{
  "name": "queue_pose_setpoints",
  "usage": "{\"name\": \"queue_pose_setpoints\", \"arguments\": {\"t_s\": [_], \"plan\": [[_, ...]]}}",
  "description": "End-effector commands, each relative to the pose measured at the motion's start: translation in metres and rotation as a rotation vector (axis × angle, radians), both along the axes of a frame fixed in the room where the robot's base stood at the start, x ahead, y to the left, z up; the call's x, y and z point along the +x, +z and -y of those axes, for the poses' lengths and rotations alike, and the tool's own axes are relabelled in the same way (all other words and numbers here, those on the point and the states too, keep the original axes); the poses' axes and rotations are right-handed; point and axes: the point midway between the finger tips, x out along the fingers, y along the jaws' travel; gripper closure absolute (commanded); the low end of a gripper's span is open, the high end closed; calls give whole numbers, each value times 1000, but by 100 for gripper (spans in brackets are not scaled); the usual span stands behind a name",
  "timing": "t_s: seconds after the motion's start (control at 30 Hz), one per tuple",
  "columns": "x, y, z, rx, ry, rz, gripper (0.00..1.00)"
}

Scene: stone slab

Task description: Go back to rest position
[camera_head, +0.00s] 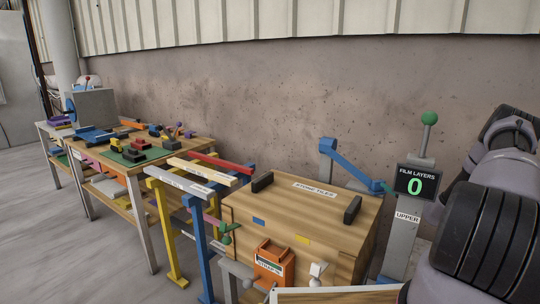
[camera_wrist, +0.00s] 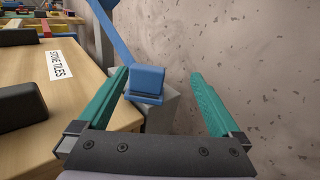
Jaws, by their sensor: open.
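My gripper (camera_wrist: 160,74) is open in the wrist view, with two teal fingers spread wide and nothing clamped between them. The blue end block of a lever (camera_wrist: 146,84) shows between the fingers, closer to the left one. I cannot tell whether it touches that finger. In the head view the blue lever (camera_head: 352,164) slopes down from a grey post toward a small teal piece by the display. My arm fills the right edge there and most of my gripper is hidden.
A wooden box labelled STONE TILES (camera_head: 290,210) stands left of the lever. A display reading FILM LAYERS 0 (camera_head: 415,184) stands before my arm. A green-knobbed lever (camera_head: 429,119) rises behind it. Workbenches (camera_head: 190,150) line the wall at left. Grey floor (camera_head: 50,230) at left is clear.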

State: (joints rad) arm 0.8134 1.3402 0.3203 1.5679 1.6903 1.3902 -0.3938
Motion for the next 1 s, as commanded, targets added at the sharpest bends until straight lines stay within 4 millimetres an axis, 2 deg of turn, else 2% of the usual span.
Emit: {"name": "queue_pose_setpoints", "arguments": {"t_s": [0.17,0.37,0.47,0.57,0.7,0.77,0.9,1.0], "plan": [[5,30,-21,-53,79,9,0],[8,77,-59,-150,215,20,0],[6,108,-86,-219,305,28,0],[-2,146,-120,-313,418,35,0],[-28,205,-178,-489,608,45,0],[-44,228,-200,-569,682,49,0],[-86,275,-245,-761,840,57,0],[-121,303,-271,-904,938,65,0]]}}
